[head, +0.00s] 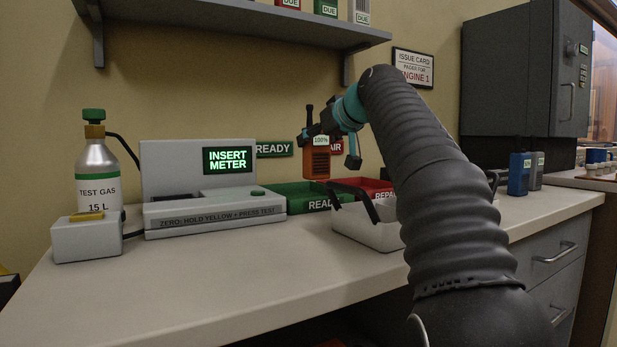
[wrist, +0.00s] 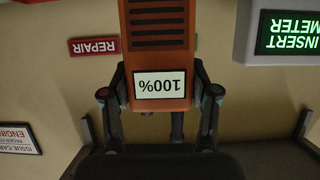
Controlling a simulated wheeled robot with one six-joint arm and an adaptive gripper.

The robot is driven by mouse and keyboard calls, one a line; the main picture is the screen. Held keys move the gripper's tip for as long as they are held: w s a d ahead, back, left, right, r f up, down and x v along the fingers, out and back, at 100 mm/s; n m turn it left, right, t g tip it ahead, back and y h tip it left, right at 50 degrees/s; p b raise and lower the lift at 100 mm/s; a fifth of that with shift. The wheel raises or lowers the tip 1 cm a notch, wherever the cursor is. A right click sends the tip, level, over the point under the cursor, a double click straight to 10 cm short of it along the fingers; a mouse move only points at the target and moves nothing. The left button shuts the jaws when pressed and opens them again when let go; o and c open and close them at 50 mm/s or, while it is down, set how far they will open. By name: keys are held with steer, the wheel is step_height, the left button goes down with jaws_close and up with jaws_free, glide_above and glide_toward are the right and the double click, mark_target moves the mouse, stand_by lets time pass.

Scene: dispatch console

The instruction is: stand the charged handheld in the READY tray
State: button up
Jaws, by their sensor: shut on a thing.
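An orange handheld (head: 316,162) with a 100% label and a black antenna hangs upright in my gripper (head: 328,140). In the wrist view the handheld (wrist: 160,60) appears upside down, with my gripper's fingers (wrist: 160,94) shut on both its sides near the label. The green READY tray (head: 301,196) sits on the counter, below the handheld and slightly to its left. The handheld is held in the air above the trays, apart from them as far as I can tell. The inside floor of the READY tray is mostly hidden.
The red REPAIR tray (head: 372,187) is right of the READY tray. A white bin (head: 365,232) stands in front. The meter station (head: 215,212) is at left, beside a test gas bottle (head: 97,165). Blue and grey handhelds (head: 519,174) stand at right. A shelf (head: 235,40) overhangs.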

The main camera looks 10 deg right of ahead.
mark_target(313, 158)
steer(key=shift+s+a+f, duration=0.1)
steer(key=shift+a+f, duration=0.2)
steer(key=shift+a, duration=0.2)
steer(key=shift+a+f, duration=0.25)
steer(key=shift+a, duration=0.2)
steer(key=shift+f+b, duration=0.2)
steer(key=shift+b, duration=0.1)
steer(key=shift+f+b, duration=0.95)
steer(key=shift+f, duration=0.85)
steer(key=shift+f, duration=0.1)
steer(key=o, duration=1.4)
steer(key=shift+f, duration=0.1)
steer(key=shift+r, duration=0.3)
steer(key=v, duration=1.1)
steer(key=shift+s, duration=0.4)
